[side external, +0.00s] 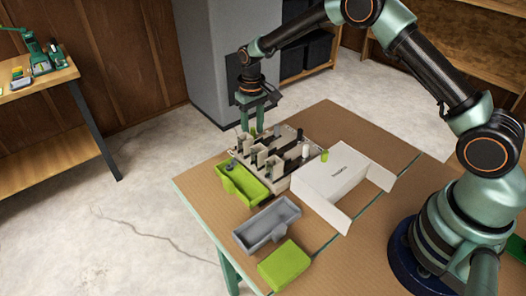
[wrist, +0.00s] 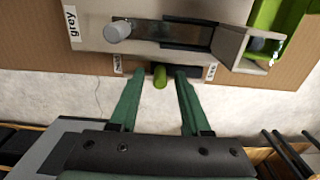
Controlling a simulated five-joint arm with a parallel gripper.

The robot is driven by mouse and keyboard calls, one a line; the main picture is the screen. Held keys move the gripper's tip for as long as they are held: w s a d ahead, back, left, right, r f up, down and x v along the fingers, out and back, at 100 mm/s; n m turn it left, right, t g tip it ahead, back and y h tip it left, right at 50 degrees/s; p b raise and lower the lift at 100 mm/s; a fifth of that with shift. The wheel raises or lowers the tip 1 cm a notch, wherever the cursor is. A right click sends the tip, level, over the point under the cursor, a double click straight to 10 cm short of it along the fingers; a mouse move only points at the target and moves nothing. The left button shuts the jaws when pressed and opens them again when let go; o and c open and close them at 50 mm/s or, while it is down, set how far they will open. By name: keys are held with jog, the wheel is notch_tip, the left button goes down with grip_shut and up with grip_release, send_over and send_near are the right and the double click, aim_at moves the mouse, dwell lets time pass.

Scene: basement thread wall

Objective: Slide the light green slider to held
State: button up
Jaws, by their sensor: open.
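The light green slider's knob (wrist: 160,76) shows in the wrist view at the edge of the beige board (wrist: 90,36). It sits between two small white labels, one at the left (wrist: 118,64) and one at the right (wrist: 211,72); their print is too small to read surely. My gripper (wrist: 152,82) is open, one green finger on each side of the knob, with a gap to both. In the side external view my gripper (side external: 253,121) points down at the far edge of the board (side external: 283,180); a bit of green shows at its fingertips.
A grey knob (wrist: 117,32) stands near a "grey" label (wrist: 71,25). A green tray (side external: 232,188), a grey tray (side external: 250,235), a green block (side external: 285,265) and a white box (side external: 335,175) sit around the board. Several upright pieces stand on the board.

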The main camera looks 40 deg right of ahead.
jog(key=shift+c, duration=0.3)
grip_shut()
jog(key=shift+d, duration=1.55)
jog(key=shift+o, duration=0.5)
grip_release()
notch_tip(320, 180, up, 6)
